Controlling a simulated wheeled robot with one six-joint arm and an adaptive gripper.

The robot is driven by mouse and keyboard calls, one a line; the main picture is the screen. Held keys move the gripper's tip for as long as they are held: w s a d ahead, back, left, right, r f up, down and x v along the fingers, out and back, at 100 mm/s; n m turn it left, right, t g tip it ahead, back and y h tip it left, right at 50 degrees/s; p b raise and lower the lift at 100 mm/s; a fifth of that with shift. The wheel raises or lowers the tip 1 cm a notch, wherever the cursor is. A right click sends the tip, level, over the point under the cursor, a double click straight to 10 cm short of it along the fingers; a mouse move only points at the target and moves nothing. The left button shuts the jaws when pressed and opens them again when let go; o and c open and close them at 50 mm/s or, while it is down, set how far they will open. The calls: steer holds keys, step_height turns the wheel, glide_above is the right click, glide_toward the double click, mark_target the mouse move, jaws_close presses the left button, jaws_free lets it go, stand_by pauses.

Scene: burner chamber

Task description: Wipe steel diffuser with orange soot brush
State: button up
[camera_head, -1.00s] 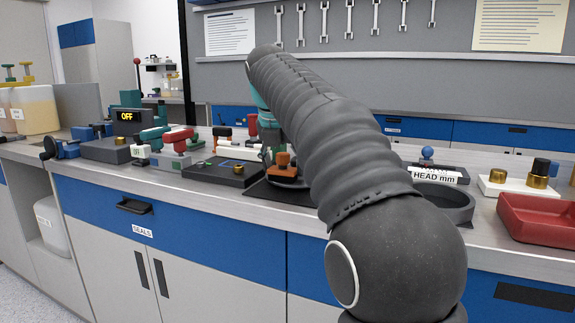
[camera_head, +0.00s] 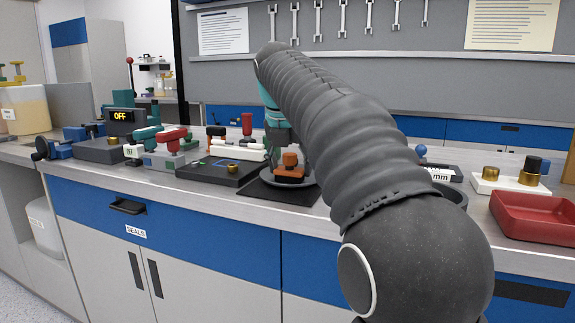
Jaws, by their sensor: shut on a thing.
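The orange soot brush (camera_head: 290,171) has an orange body and a brown-orange knob on top. It stands on the round grey steel diffuser (camera_head: 309,182), over its middle, and appears to touch it. The diffuser lies on a dark mat (camera_head: 268,194) near the bench's front edge, and my arm hides its right side. My gripper (camera_head: 284,149) is just above and behind the brush, mostly hidden by my arm, and shut on the brush at its knob. The fingertips do not show clearly.
A red tray (camera_head: 535,216) and a white block with knobs (camera_head: 510,185) stand to the right. Red-handled and teal fixtures (camera_head: 170,142) crowd the left. The bench's front edge is near the mat.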

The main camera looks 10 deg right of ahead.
steer(key=shift+w+a, duration=0.45)
steer(key=shift+a, duration=0.2)
steer(key=shift+w+a, duration=0.45)
steer(key=shift+a, duration=0.15)
steer(key=shift+s+d, duration=0.1)
steer(key=shift+s+d, duration=0.45)
steer(key=shift+d, duration=0.15)
steer(key=shift+s+d, duration=0.4)
steer(key=shift+d, duration=0.2)
steer(key=shift+w+a, duration=0.5)
steer(key=shift+a, duration=0.15)
steer(key=shift+w+a, duration=0.45)
steer(key=shift+a, duration=0.2)
steer(key=shift+r, duration=3)
